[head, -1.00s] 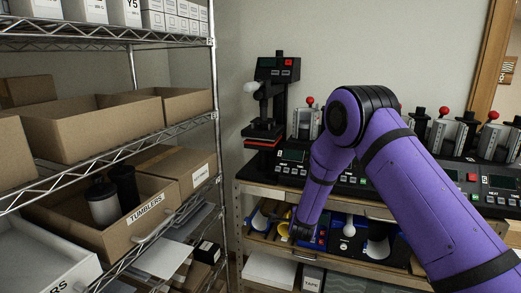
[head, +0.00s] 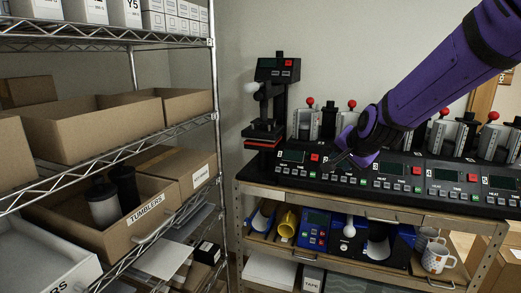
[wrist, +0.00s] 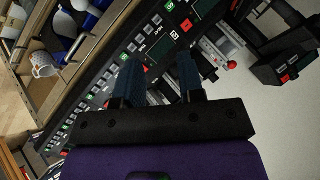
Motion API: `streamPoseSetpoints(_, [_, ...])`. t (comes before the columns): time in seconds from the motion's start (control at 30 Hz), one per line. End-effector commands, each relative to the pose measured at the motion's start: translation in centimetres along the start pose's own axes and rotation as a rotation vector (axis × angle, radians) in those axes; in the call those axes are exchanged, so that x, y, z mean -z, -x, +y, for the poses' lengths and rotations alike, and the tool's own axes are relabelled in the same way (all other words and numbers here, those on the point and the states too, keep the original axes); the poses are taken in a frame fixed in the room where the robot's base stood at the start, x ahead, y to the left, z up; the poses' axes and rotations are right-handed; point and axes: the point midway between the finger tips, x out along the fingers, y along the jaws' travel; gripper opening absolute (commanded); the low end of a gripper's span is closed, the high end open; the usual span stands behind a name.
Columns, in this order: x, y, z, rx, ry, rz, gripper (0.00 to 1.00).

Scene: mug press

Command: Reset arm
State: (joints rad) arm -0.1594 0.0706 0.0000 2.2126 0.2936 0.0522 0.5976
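My purple arm (head: 430,100) reaches in from the top right of the head view. My gripper (head: 345,158) is over the control panels of the mug press row (head: 410,180), its fingers small and dark there. In the wrist view my gripper (wrist: 158,75) shows two blue-grey fingers set apart, with nothing between them. Behind the fingers lie the press panels with buttons and displays. I cannot tell the exact gap between the fingertips and the panels.
A taller press (head: 275,100) stands at the bench's left end. The lower shelf holds a yellow mug (head: 287,222), a blue-fronted device (head: 315,230) and a patterned mug (head: 437,258). A wire rack with a TUMBLERS box (head: 145,212) fills the left side.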

Motion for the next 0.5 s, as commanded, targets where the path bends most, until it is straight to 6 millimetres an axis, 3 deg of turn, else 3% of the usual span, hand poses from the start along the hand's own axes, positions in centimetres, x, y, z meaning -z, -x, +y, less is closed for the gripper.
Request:
streamPoseSetpoints(0.1, [-0.1, 4.6, 1.0, -0.016, 0.091, -0.028, 0.36])
streamPoseSetpoints(0.5, [-3.2, 17.8, 6.9, -0.106, 0.411, -0.135, 0.36])
